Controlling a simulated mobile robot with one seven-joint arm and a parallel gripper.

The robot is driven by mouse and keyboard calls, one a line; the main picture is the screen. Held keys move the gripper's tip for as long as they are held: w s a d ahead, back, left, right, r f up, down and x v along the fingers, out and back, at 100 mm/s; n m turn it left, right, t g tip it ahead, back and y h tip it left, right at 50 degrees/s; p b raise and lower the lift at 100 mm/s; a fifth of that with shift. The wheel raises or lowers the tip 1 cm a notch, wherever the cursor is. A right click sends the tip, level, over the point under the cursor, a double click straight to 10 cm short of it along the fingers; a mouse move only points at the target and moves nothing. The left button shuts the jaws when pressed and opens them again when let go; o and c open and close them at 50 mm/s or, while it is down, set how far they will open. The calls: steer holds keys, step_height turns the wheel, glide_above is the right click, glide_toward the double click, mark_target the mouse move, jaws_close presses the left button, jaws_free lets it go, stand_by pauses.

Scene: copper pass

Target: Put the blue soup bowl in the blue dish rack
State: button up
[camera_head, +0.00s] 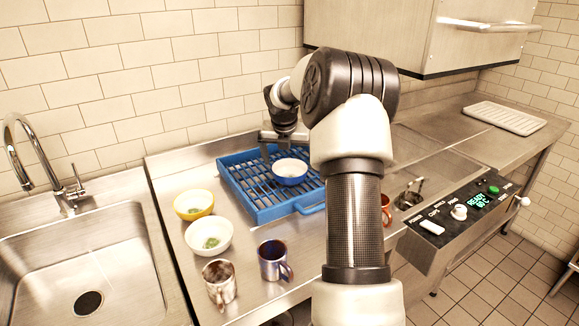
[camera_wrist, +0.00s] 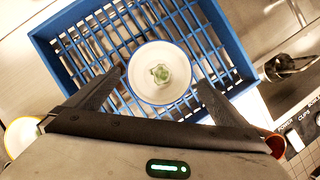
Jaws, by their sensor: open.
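The blue soup bowl (camera_head: 290,173), blue outside and white inside, sits upright on the slats of the blue dish rack (camera_head: 262,214). In the wrist view the bowl (camera_wrist: 160,55) shows a green scrap inside, and the rack (camera_wrist: 45,55) surrounds it. My gripper (camera_wrist: 161,82) is open, with one finger on each side of the bowl's near part. The fingers appear apart from its rim. In the head view my gripper (camera_head: 279,140) is behind the bowl, over the rack's far side, and its fingertips are hard to make out.
A red mug (camera_head: 386,209) is partly hidden by my arm. A sink (camera_head: 85,270) lies left.

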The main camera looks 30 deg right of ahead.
steer(key=v, duration=0.6)
steer(key=shift+r, duration=0.2)
